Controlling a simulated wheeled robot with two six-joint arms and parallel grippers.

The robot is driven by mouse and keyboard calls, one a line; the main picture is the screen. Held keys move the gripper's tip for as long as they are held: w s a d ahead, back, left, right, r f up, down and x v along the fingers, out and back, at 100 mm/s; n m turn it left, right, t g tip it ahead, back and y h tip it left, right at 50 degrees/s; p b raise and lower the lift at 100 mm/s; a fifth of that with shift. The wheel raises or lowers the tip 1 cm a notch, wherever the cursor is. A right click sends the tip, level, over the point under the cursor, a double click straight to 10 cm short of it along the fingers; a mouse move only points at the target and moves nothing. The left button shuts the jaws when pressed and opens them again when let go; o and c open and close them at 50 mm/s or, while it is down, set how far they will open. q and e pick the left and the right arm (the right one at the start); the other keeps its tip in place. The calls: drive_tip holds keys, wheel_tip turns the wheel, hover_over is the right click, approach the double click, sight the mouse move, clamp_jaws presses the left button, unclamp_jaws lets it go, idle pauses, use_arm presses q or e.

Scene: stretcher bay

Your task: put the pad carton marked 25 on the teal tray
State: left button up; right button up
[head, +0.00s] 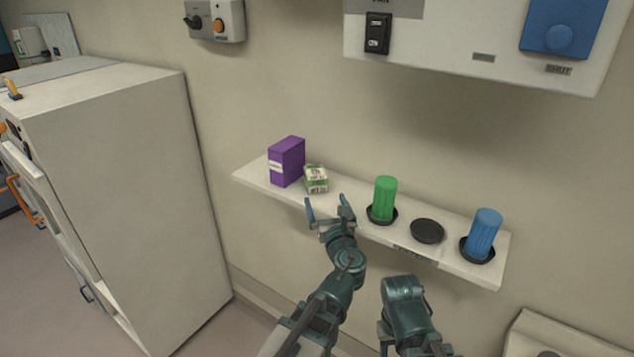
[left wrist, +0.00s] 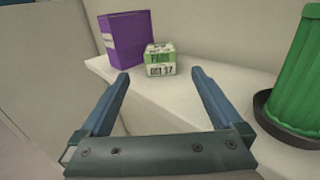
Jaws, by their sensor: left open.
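A small green-and-white carton (head: 316,179) stands on the white wall shelf, just right of a purple box. It also shows in the left wrist view (left wrist: 160,60), with dark print on its front that is too small to read for certain. My left gripper (head: 327,204) is open and empty at the shelf's front edge, fingers pointing toward the carton. In the left wrist view the carton sits beyond and between the two fingertips (left wrist: 160,74), apart from them. No teal tray shows in either view. My right gripper is not in view; only part of that arm shows.
The shelf (head: 350,212) also holds the purple box (head: 287,162), a green ribbed cup (head: 384,197) in a dark holder, an empty dark holder (head: 427,231) and a blue ribbed cup (head: 483,232). A tall white cabinet (head: 130,200) stands left. A wall panel (head: 450,50) hangs above.

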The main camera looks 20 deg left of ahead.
sight(318, 181)
use_arm(q)
drive_tip(key=x, duration=1.3)
drive_tip(key=shift+w, duration=0.1)
drive_tip(key=shift+c, duration=0.3)
clamp_jaws()
drive_tip(key=shift+r, duration=0.15)
wheel_tip(318, 181, up, 18)
drive_tip(key=p, duration=1.8)
